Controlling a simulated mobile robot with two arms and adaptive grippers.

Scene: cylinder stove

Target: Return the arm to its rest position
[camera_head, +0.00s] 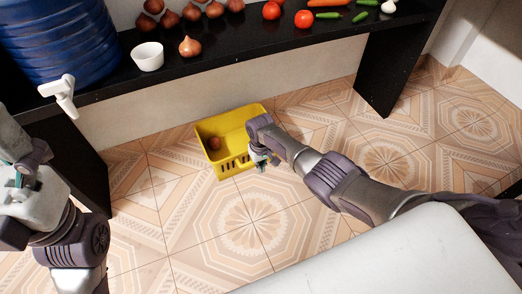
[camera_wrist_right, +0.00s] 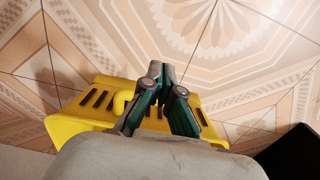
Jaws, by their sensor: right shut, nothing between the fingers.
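My right arm reaches in from the right in the head view. Its gripper (camera_head: 261,164) hangs at the front right edge of the yellow crate, over the floor side. In the right wrist view the gripper (camera_wrist_right: 160,72) has its green fingers closed together with nothing between them. The yellow crate (camera_wrist_right: 75,122) shows beyond the fingers there. My left gripper (camera_head: 20,178) is at the left edge of the head view, and its fingers are too unclear to judge.
The yellow crate (camera_head: 236,168) stands on the tiled floor with a round reddish-brown item (camera_head: 214,143) inside. A black counter (camera_head: 240,50) holds a blue barrel (camera_head: 60,45), a white bowl (camera_head: 148,57), onions (camera_head: 190,47) and vegetables. The tiled floor before the crate is clear.

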